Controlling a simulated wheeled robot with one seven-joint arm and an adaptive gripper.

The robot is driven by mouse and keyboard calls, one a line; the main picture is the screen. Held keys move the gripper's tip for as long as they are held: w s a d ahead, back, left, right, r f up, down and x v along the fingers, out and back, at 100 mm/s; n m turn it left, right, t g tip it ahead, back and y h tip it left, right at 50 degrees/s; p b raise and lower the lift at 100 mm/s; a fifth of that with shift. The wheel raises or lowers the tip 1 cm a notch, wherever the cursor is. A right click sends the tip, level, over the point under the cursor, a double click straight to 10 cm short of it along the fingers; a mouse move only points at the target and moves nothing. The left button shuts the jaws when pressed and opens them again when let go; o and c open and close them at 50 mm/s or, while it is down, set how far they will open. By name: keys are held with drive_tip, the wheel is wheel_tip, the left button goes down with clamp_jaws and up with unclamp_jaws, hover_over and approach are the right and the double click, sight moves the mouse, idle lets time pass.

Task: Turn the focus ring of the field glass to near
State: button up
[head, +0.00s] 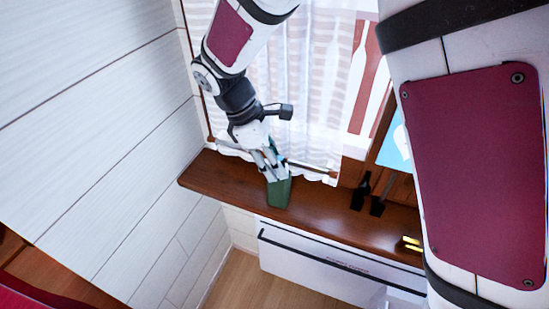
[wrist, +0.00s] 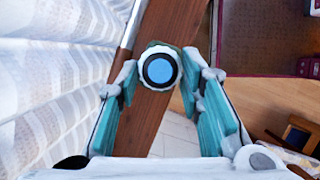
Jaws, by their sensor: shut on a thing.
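The field glass (head: 279,193) is a dark green body standing on the brown wooden shelf (head: 220,181) in the head view. In the wrist view I look down on its end: a white, notched focus ring (wrist: 142,63) surrounds a dark rim and a blue lens (wrist: 160,70). My gripper (head: 273,172) reaches down onto the top of the field glass. In the wrist view its teal fingers (wrist: 159,82) stand on either side of the ring, shut on it. The exact contact at the fingertips is partly hidden, and I see no near or far mark.
A white curtained window (head: 300,95) is close behind the shelf, and a white plank wall (head: 100,120) is at left. Two dark objects (head: 361,190) stand to the right on the shelf, with a small yellow item (head: 412,243) farther right. The shelf left of the field glass is clear.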

drive_tip(key=o, duration=1.2)
drive_tip(key=shift+c, duration=0.2)
